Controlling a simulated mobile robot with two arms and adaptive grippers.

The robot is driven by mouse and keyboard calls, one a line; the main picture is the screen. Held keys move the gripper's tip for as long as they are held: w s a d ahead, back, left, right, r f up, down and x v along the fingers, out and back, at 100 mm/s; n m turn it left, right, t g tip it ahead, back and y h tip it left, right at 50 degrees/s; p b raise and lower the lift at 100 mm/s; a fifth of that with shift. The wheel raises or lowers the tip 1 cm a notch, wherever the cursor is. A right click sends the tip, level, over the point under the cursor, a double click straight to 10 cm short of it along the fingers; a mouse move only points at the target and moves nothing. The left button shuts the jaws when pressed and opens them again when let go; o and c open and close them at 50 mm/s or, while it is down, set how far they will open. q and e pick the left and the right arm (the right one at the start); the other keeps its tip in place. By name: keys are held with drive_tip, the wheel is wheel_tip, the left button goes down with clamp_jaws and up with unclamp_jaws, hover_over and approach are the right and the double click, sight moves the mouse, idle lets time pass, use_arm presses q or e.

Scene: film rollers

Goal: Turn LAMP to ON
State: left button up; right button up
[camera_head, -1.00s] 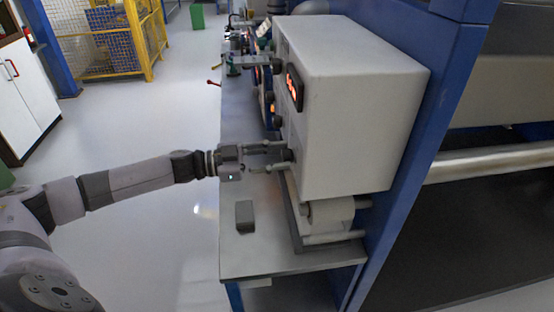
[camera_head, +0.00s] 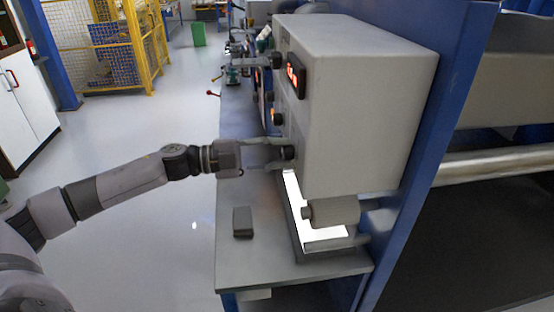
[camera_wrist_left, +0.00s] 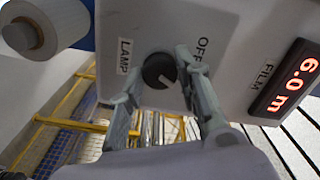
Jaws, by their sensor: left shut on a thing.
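The lamp knob is round and dark, on the front of the grey box (camera_head: 365,100). It shows in the head view (camera_head: 288,153) and in the left wrist view (camera_wrist_left: 157,70), between the label "LAMP" (camera_wrist_left: 124,56) and the label "OFF" (camera_wrist_left: 202,48). My left gripper (camera_head: 281,153) has its fingers on either side of the knob and is shut on it; the fingers also show in the wrist view (camera_wrist_left: 158,76). The knob's exact pointing is hard to read. The light panel (camera_head: 322,234) below the box glows white. My right gripper is not in view.
A red display (camera_wrist_left: 300,78) reads 6.0 m beside the label "FILM". A dark grey block (camera_head: 243,222) lies on the bench (camera_head: 262,272). A blue post (camera_head: 440,120) stands right of the box.

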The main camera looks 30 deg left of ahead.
use_arm(q)
drive_tip(key=shift+m, duration=0.5)
drive_tip(key=o, duration=1.1)
drive_tip(key=shift+o, duration=0.2)
drive_tip(key=v, duration=1.2)
idle(0.3)
